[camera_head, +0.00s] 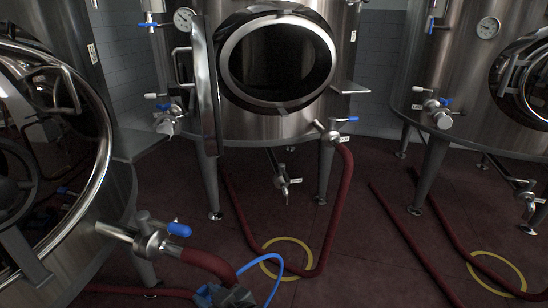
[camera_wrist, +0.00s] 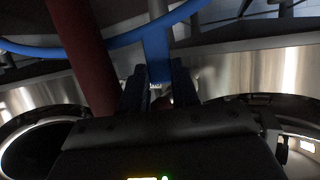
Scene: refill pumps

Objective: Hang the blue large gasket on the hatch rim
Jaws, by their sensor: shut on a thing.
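The blue large gasket (camera_head: 270,258) shows as a thin blue loop at the bottom of the head view, and part of the loop is cut off by the frame's edge. In the wrist view the gasket (camera_wrist: 157,55) has a flat blue tab between the fingers and a curved band running to both sides. My gripper (camera_wrist: 157,88) is shut on this tab. It also shows in the head view as a dark shape (camera_head: 232,297) at the bottom edge. The hatch rim (camera_head: 226,62) is a steel oval around a dark opening on the middle tank, well above and apart from the gasket.
The hatch door (camera_head: 206,85) stands swung open left of the opening. A valve with a blue handle (camera_head: 179,230) and a red hose (camera_head: 209,264) on the left tank are close to my gripper. Another red hose (camera_head: 343,190) hangs below the middle tank.

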